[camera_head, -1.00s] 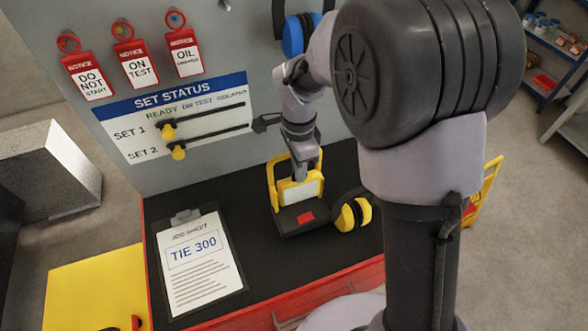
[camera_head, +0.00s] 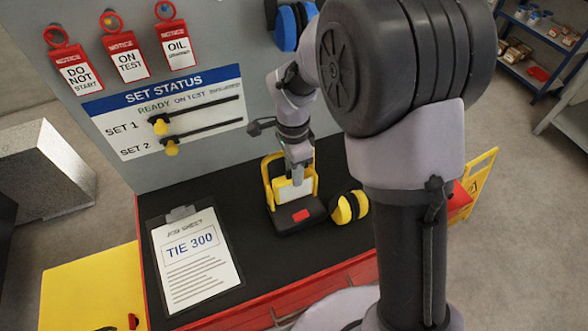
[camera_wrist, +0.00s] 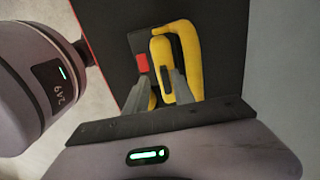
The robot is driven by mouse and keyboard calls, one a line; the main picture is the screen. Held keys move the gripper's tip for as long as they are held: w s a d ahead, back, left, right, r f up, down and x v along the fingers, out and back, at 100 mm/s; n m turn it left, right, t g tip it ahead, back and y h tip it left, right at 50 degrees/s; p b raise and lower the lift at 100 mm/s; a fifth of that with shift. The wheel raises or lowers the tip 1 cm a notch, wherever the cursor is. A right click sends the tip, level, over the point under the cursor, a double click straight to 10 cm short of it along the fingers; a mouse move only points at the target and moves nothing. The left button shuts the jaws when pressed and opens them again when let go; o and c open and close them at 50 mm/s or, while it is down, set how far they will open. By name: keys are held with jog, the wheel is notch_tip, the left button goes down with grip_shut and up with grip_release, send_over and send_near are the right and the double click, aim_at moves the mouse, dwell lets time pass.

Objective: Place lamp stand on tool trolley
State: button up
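The lamp stand has a yellow frame and lamp head (camera_head: 281,190) on a black base with a red patch. Its base rests on the black top of the red-sided tool trolley (camera_head: 240,195), between the job sheet and the earmuffs. The wrist view also shows the lamp stand (camera_wrist: 190,45). My gripper (camera_head: 297,180) points down at the lamp head. In the wrist view, my gripper's two fingers (camera_wrist: 158,76) are apart, with their tips at the lamp head. I cannot tell whether they press on it.
A job sheet clipboard (camera_head: 193,260) lies left of the lamp stand. Yellow earmuffs (camera_head: 349,207) lie close to its right. The set status board (camera_head: 165,112) stands behind, with red tags and blue earmuffs (camera_head: 288,28) above. Shelves (camera_head: 545,40) are at the far right.

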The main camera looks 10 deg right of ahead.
notch_tip(320, 180, up, 16)
jog(key=s+d+n+p, duration=0.1)
jog(key=s+p, duration=0.1)
jog(key=p, duration=0.1)
jog(key=s+d+r+n+t, duration=0.1)
jog(key=s+r+n+t, duration=0.1)
jog(key=s, duration=0.3)
jog(key=s+d+r+n+t+y, duration=0.1)
jog(key=s+r+n+t, duration=0.1)
jog(key=s+n, duration=0.2)
jog(key=s+d+r+n+t+y, duration=0.1)
jog(key=s+d+r+n+t, duration=0.1)
jog(key=s, duration=0.6)
jog(key=shift+s+r+n, duration=0.2)
jog(key=shift+s+n, duration=0.05)
jog(key=shift+n, duration=0.45)
jog(key=shift+f, duration=0.1)
notch_tip(320, 180, down, 13)
jog(key=b, duration=1.3)
